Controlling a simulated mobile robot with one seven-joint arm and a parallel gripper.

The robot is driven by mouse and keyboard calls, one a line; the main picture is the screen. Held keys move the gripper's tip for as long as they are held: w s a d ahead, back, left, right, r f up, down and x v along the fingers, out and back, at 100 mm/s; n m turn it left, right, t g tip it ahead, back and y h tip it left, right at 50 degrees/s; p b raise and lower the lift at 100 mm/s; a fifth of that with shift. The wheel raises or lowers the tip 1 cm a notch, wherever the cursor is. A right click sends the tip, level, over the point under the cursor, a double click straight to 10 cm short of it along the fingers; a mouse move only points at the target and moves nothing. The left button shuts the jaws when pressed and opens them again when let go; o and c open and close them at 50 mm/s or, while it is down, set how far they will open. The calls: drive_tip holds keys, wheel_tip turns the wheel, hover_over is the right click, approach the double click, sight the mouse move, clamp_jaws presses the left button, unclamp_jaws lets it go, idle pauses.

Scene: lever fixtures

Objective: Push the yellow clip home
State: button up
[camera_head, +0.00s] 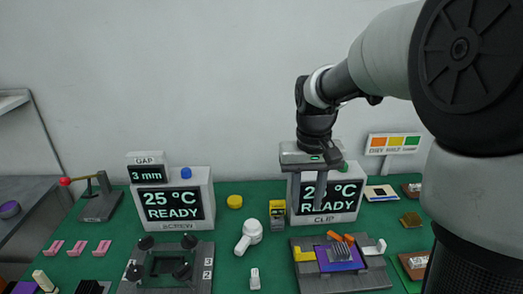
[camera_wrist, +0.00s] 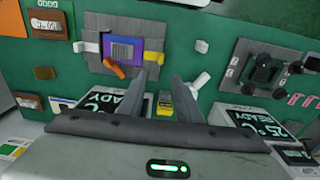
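The yellow clip (camera_head: 304,254) sits at the left edge of the purple board (camera_head: 329,262) on the grey clip fixture (camera_head: 366,279). In the wrist view the yellow clip (camera_wrist: 153,58) shows to the right of the board (camera_wrist: 112,44), just beyond my fingertips. A white clip (camera_head: 375,247) is at the opposite side. Orange pieces (camera_head: 341,238) lie at the board's back edge, by a finned grey block (camera_head: 341,254). My gripper (camera_head: 319,205) points down above and behind the fixture, in front of the CLIP display. Its fingers (camera_wrist: 166,75) are apart and empty.
The CLIP display (camera_head: 344,204) stands behind the fixture. A yellow-black box (camera_head: 277,213), a white handled tool (camera_head: 248,236) and a small white block (camera_head: 254,279) are to the left, near the screw fixture (camera_head: 200,263).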

sight(298, 250)
drive_tip(key=f+b, duration=0.1)
drive_tip(key=f, duration=0.5)
drive_tip(key=w+f+b, duration=0.1)
drive_tip(key=f, duration=0.5)
drive_tip(key=f+b, duration=0.1)
drive_tip(key=f, duration=0.6)
drive_tip(key=shift+w, duration=0.35)
clamp_jaws()
